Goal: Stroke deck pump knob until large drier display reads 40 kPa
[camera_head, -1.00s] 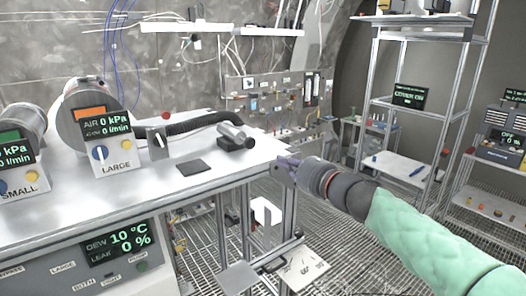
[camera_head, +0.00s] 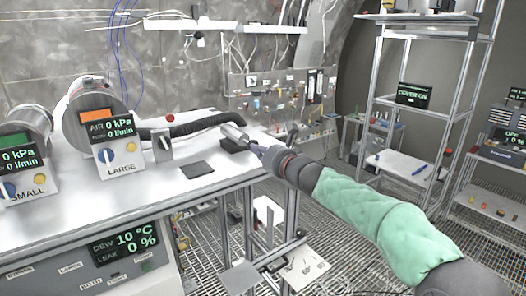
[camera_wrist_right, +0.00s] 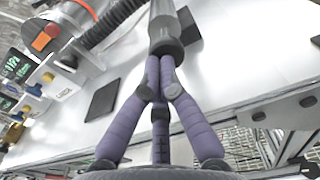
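The large drier (camera_head: 92,120) stands on the bench at the left, and its display (camera_head: 113,128) reads 0 kPa and 0 l/min. A silver cylinder (camera_head: 234,133) on a dark base lies near the bench's right end, by the black hose; it also shows in the right wrist view (camera_wrist_right: 165,30). I cannot tell for sure which part is the deck pump knob. My right gripper (camera_head: 258,149) is at the bench's right end, just short of the cylinder. Its purple fingers (camera_wrist_right: 159,88) converge with tips together, overlapping the cylinder's near end in the picture; contact is unclear. My left gripper is out of view.
The small drier (camera_head: 25,145) stands at the far left. A dark flat pad (camera_head: 196,170) lies on the bench (camera_head: 165,195). A lower panel (camera_head: 125,245) reads 10 °C and 0 %. A metal rack (camera_head: 412,130) stands at the right. Grating floor is open beyond my arm.

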